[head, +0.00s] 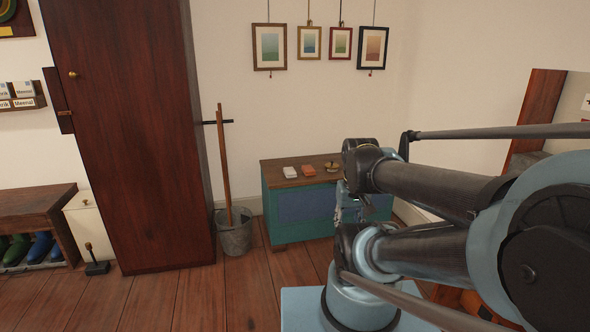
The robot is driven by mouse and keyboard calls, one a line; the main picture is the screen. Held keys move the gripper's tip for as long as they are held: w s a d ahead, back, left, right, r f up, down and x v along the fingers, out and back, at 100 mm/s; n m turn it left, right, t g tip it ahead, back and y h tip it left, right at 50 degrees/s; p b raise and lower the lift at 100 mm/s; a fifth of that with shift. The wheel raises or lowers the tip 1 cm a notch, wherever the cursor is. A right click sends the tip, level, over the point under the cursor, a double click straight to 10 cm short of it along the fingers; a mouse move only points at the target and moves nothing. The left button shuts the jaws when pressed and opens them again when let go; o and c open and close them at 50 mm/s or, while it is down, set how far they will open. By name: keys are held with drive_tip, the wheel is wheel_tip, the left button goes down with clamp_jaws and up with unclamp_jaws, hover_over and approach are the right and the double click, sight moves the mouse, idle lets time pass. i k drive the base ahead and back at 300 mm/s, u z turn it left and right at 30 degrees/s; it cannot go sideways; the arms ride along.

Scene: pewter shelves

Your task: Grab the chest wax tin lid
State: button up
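A teal chest (281,220) with a wooden top stands against the back wall, right of centre. On its top, near the right end, is a small round brass-coloured piece (332,167) with a raised middle; it may be the wax tin lid, but it is too small to be sure. My arm reaches in from the right. My gripper (348,212) seems to hang at the chest's right front, partly hidden by my arm links. Its fingers are too small and cluttered to tell whether they are open or shut.
A metal bucket (234,236) with a wooden pole stands left of the chest, beside a tall dark cabinet (130,130).

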sight(331, 165)
drive_tip(key=z, duration=0.1)
drive_tip(key=i, duration=1.75)
drive_tip(key=z, duration=0.1)
